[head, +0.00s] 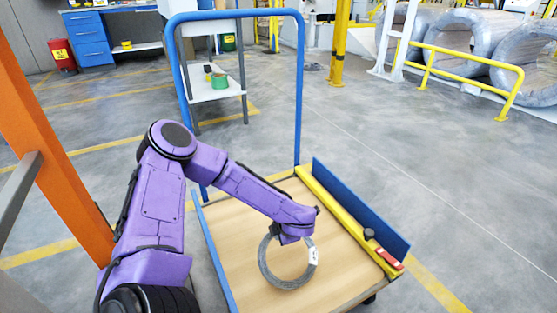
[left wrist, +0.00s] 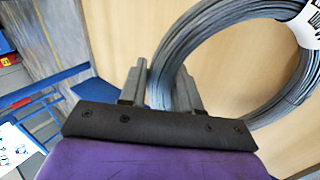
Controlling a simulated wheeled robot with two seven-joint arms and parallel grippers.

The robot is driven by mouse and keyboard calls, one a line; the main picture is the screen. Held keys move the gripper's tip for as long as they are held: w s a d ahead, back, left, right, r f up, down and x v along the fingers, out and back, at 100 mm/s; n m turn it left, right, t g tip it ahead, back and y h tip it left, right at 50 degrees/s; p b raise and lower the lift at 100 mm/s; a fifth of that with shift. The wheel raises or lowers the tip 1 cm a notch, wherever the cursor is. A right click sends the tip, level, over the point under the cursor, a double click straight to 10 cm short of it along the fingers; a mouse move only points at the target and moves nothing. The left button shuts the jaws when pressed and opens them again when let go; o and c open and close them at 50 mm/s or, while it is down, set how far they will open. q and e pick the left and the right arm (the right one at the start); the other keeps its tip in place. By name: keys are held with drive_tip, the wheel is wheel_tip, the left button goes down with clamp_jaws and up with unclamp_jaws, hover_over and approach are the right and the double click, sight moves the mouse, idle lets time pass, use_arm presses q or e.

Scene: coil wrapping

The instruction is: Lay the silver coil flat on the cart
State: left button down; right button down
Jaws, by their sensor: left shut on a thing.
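The silver coil (head: 267,273) is a grey wire ring with a white label on its right side. My left gripper (head: 292,238) is shut on the coil's upper rim, and the ring hangs below it over the cart. In the left wrist view, the coil (left wrist: 279,104) passes between the two fingers of the gripper (left wrist: 160,90). The cart (head: 232,262) has a bare wooden deck. The ring looks tilted up, its open face toward the head camera. I cannot tell whether its lower edge touches the deck. My right gripper is not in view.
A blue handle frame (head: 300,90) stands at the cart's far end. A yellow bar (head: 345,218) and a blue side panel (head: 362,205) run along the right edge, with a red-and-white item (head: 389,258) there. The deck around the coil is clear.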

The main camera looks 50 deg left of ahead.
use_arm(q)
drive_tip(key=shift+r, duration=0.1)
drive_tip(key=c, duration=0.7)
unclamp_jaws()
drive_tip(key=p+v, duration=0.4)
drive_tip(key=v, duration=0.6)
drive_tip(key=shift+d+r, duration=0.15)
drive_tip(key=shift+r, duration=0.05)
